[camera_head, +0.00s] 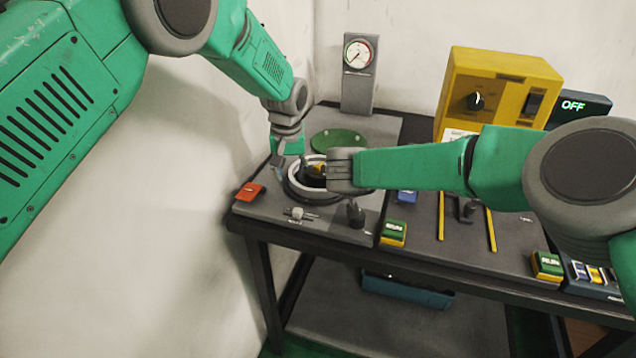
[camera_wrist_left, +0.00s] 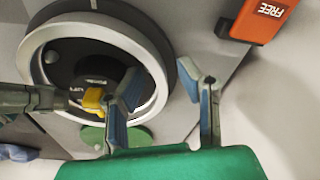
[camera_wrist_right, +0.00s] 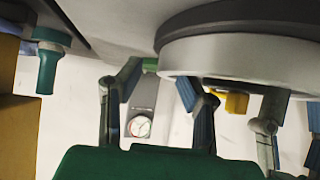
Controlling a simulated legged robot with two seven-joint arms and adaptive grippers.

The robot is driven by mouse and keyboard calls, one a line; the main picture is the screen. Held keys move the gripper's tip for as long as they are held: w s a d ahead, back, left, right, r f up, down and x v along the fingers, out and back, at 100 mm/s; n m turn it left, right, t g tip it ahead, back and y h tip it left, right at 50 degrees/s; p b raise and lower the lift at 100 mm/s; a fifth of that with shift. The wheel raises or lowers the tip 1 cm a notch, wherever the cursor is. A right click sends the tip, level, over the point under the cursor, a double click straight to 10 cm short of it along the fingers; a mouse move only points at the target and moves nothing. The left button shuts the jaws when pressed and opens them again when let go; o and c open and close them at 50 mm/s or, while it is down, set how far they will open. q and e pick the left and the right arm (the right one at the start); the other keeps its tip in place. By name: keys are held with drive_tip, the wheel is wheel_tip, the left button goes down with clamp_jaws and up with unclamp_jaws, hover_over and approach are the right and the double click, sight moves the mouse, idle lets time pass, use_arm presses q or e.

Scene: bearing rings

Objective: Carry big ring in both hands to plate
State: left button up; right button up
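The big ring (camera_head: 294,180) has a pale silver band with a darker round part beneath. It sits around a dark hub on the grey station at the table's left end. In the left wrist view the ring (camera_wrist_left: 40,55) surrounds the hub, and my left gripper (camera_wrist_left: 167,92) is open, one finger over the opening and the other outside the rim. My right gripper (camera_wrist_right: 158,85) is open beside the ring (camera_wrist_right: 230,55); contact is unclear. In the head view my left gripper (camera_head: 287,158) is at the ring's far left. A green round plate (camera_head: 345,140) lies behind it.
A red block (camera_head: 249,192) marked FREE is at the left edge. A gauge (camera_head: 358,62) stands behind. A yellow box (camera_head: 495,85) with a knob stands right. Small pegs (camera_head: 355,213) and green-yellow buttons (camera_head: 393,233) are in front. My right forearm crosses the table.

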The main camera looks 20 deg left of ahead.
use_arm(q)
drive_tip(key=shift+r, duration=0.1)
use_arm(e)
drive_tip(key=shift+s+f, duration=0.1)
use_arm(q)
drive_tip(key=shift+r, duration=0.25)
wheel_tip(320, 180, up, 11)
drive_tip(key=s, duration=0.1)
drive_tip(key=shift+s+d, duration=0.25)
drive_tip(key=shift+d, duration=0.05)
use_arm(e)
drive_tip(key=v, duration=1.1)
drive_tip(key=shift+s+r, duration=0.2)
drive_tip(key=shift+s, duration=0.15)
